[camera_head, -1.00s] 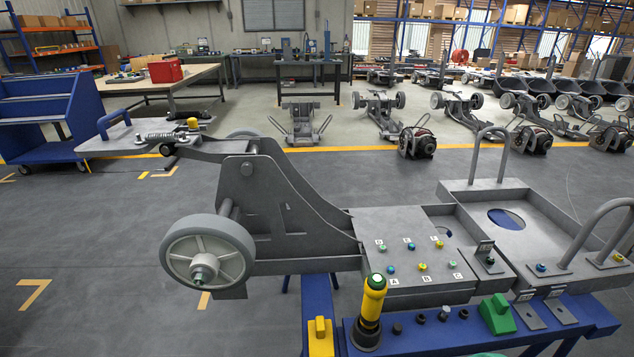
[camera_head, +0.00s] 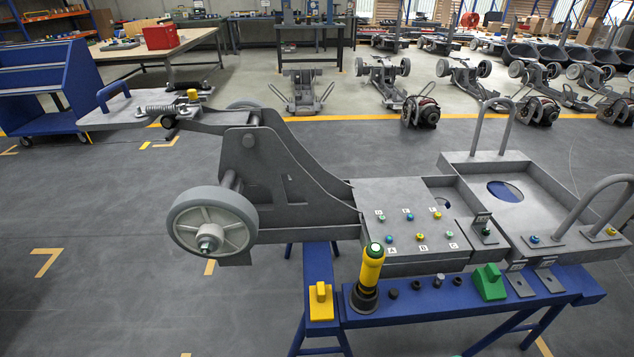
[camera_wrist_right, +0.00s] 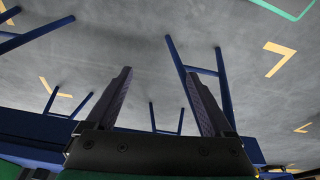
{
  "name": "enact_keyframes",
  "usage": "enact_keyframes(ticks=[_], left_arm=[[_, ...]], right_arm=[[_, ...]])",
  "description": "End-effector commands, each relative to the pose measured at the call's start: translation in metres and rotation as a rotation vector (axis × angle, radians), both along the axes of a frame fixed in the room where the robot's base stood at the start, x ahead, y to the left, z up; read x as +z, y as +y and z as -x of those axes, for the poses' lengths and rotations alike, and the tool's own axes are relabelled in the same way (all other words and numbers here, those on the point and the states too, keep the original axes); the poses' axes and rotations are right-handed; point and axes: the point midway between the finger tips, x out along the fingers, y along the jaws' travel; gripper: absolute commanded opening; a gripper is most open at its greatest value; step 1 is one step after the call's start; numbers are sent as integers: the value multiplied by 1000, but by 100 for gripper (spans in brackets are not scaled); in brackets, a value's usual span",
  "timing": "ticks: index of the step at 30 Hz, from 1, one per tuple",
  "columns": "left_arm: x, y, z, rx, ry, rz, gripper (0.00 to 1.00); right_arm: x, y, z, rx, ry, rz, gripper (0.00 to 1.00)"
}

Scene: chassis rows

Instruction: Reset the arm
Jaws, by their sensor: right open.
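My right gripper (camera_wrist_right: 157,100) shows in the right wrist view with its two dark fingers spread apart and nothing between them. Beyond the fingers are the grey floor and blue stand legs. Neither of my arms shows in the head view, so my left gripper is out of sight. In the head view the grey chassis (camera_head: 300,195) with its wheel (camera_head: 212,228) rests on a blue stand (camera_head: 440,306).
A yellow and black tool (camera_head: 370,275) stands upright on the stand's front ledge beside a yellow block (camera_head: 320,300) and a green block (camera_head: 489,283). A blue cart (camera_head: 45,90) stands at the left. Open floor (camera_head: 100,240) lies left of the chassis.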

Motion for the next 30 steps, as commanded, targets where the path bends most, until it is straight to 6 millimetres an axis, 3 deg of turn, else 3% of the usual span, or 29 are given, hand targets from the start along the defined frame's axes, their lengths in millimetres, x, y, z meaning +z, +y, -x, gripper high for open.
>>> enact_keyframes(ticks=[5,9,12,15,18,30], left_arm=[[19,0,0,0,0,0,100],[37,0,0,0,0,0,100],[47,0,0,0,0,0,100],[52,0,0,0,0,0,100],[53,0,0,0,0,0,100],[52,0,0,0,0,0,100]], right_arm=[[-69,-3,29,7,50,5,86],[-132,-12,88,17,100,11,86],[-162,-21,138,24,129,16,86],[-176,-29,176,30,147,19,86],[-181,-32,194,33,154,20,86],[-182,-33,197,33,154,20,86]])
